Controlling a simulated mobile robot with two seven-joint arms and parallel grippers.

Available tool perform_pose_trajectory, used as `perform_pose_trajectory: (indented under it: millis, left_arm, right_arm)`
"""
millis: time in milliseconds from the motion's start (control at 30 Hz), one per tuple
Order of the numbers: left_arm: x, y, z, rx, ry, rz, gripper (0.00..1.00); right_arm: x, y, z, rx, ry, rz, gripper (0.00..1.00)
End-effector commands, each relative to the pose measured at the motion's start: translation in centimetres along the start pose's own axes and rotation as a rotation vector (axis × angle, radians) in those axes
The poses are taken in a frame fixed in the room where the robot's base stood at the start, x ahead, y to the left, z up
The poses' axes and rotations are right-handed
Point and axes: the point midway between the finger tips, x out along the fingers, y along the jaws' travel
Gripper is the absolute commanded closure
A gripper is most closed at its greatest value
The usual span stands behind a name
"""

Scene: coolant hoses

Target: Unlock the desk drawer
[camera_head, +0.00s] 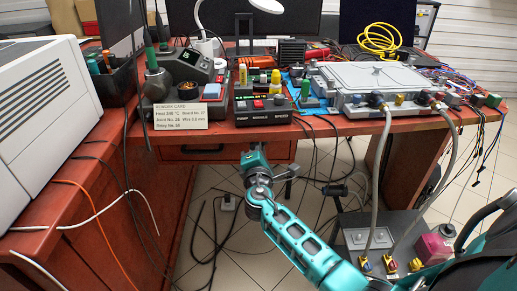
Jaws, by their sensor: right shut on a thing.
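The desk drawer (220,151) is a reddish-brown front under the desk top, left of the middle, and it looks closed. My right arm reaches in from the lower right, and its gripper (256,148) is at the right part of the drawer front, just under the desk edge. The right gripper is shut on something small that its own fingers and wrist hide. I cannot make out a key or the lock there. My left gripper is not in view.
The desk top (222,131) overhangs the drawer closely above my gripper. A label card (180,116) stands at its front edge. Grey hoses (378,180) run from a metal box (372,83) down to a floor unit (368,238). Dark cables hang under the desk.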

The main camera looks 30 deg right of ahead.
Motion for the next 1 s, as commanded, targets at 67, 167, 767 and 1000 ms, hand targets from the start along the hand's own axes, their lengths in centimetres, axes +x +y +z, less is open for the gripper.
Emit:
perform_pose_trajectory:
  millis: [67,167,767,1000]
  left_arm:
    - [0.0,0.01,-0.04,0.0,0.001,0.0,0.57]
    - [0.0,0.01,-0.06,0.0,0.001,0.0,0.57]
    - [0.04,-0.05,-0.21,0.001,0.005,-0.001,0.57]
    - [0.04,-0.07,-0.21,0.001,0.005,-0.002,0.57]
  right_arm:
    - [0.01,0.11,0.01,0.071,0.0,0.0,1.0]
    - [0.01,0.23,0.03,0.156,0.0,0.0,1.0]
    - [0.0,0.61,0.14,0.445,0.0,0.0,1.0]
    - [0.0,0.63,0.14,0.461,0.0,0.0,1.0]
